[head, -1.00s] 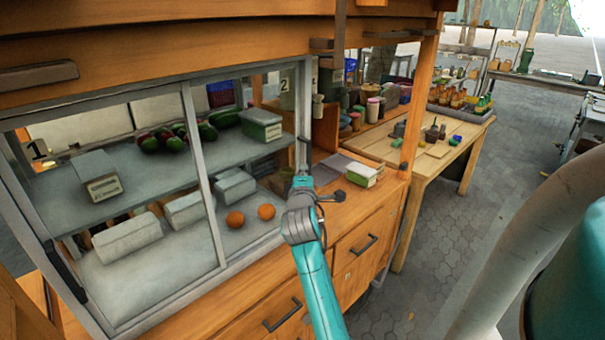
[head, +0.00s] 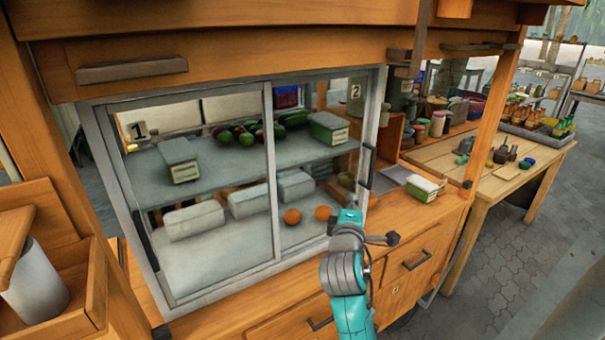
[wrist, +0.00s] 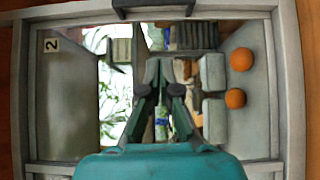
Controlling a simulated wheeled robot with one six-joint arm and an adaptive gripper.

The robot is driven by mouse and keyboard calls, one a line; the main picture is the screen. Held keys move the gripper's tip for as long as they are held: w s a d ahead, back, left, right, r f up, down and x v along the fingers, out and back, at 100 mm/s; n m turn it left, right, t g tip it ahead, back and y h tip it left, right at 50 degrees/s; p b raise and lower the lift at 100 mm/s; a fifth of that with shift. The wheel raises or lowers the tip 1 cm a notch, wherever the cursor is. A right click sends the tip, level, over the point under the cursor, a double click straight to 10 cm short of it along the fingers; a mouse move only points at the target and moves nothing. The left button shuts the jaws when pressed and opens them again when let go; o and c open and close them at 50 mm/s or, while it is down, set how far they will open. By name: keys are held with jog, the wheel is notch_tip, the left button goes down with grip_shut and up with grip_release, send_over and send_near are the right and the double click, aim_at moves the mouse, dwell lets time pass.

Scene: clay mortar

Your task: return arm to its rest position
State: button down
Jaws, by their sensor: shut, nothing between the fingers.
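My arm (head: 346,270) is teal and grey and reaches up from the bottom of the head view. Its end is in front of the right part of a glazed cabinet, just right of two oranges as seen there. My gripper (wrist: 161,68) shows in the wrist view, with its dark fingers close together and nothing seen between them. It points at the cabinet (wrist: 285,90), whose pale frame fills that view. The fingertips are hard to make out in the head view.
The cabinet's sliding doors (head: 268,170) have grey frames. Behind them are oranges (head: 292,216), white boxes and dark green produce. A wooden counter (head: 425,212) with a green-and-white box (head: 421,188) lies right of my arm. A wooden table (head: 490,185) stands farther right, beside open paving.

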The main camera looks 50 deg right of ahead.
jog(key=s+a+f+t+y, duration=0.3)
jog(key=a+f+y, duration=0.2)
jog(key=a+f, duration=0.6)
jog(key=s+a+f+t+y, duration=0.35)
jog(key=a+f, duration=0.55)
jog(key=a, duration=0.4)
jog(key=s+a+m+y, duration=0.3)
jog(key=s+a, duration=0.3)
jog(key=s, duration=0.6)
jog(key=s+a+m+y, duration=0.2)
jog(key=s+a+y, duration=0.2)
jog(key=s+a, duration=0.3)
jog(key=shift+s+f+m, duration=0.3)
jog(key=shift+s+m, duration=0.1)
jog(key=shift+s, duration=1.95)
jog(key=shift+a+g, duration=0.1)
jog(key=shift+g, duration=0.15)
